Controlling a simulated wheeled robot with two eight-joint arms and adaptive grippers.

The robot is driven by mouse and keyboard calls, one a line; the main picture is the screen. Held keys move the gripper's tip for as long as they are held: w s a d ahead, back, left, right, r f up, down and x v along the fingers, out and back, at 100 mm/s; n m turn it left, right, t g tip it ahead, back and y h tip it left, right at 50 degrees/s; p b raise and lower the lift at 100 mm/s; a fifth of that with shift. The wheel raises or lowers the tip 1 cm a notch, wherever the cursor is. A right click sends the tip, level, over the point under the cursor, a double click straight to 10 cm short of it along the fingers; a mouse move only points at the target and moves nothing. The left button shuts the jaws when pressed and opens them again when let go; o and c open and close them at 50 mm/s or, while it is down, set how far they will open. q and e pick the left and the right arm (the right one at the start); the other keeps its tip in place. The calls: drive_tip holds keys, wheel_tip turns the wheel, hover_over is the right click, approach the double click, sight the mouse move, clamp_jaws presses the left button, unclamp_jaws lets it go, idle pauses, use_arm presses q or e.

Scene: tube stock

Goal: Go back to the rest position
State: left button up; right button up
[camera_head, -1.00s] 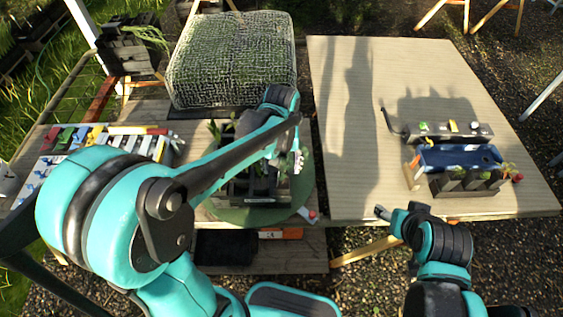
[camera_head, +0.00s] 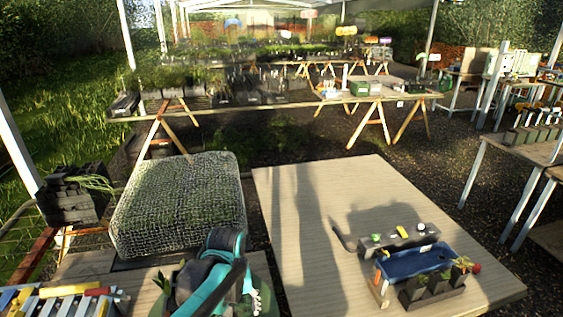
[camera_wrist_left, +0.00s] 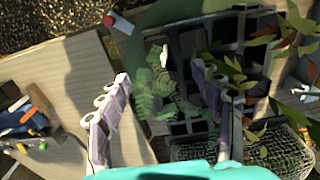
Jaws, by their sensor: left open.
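My left gripper (camera_wrist_left: 165,92) is open in the left wrist view, with nothing between its fingers. Below it stands a black cell tray (camera_wrist_left: 187,128) with green seedlings, partly hidden by the fingers. The tray is on a round green mat (camera_wrist_left: 150,18). In the head view, my teal left wrist (camera_head: 215,270) is at the bottom edge, over the green mat (camera_head: 262,268); its fingertips are hard to make out there. My right gripper is in neither current view.
A mesh-covered block (camera_head: 180,205) stands behind my left wrist. The pale wooden table (camera_head: 285,215) on the right carries a blue tray (camera_head: 415,262), black pots (camera_head: 432,287) and a watering tool. Coloured labels lie bottom left. The table's left half is clear.

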use_arm(q)
drive_tip(key=s+a+r+m+t, duration=0.1)
drive_tip(key=s+a+t, duration=0.1)
drive_tip(key=s, duration=0.3)
drive_tip(key=s+a+r+m+t+b, duration=0.1)
drive_tip(key=s+a+m+t, duration=0.1)
drive_tip(key=s+t, duration=0.2)
drive_tip(key=shift+s+a+r+t, duration=0.25)
drive_tip(key=shift+s+t, duration=0.15)
drive_tip(key=shift+s, duration=0.1)
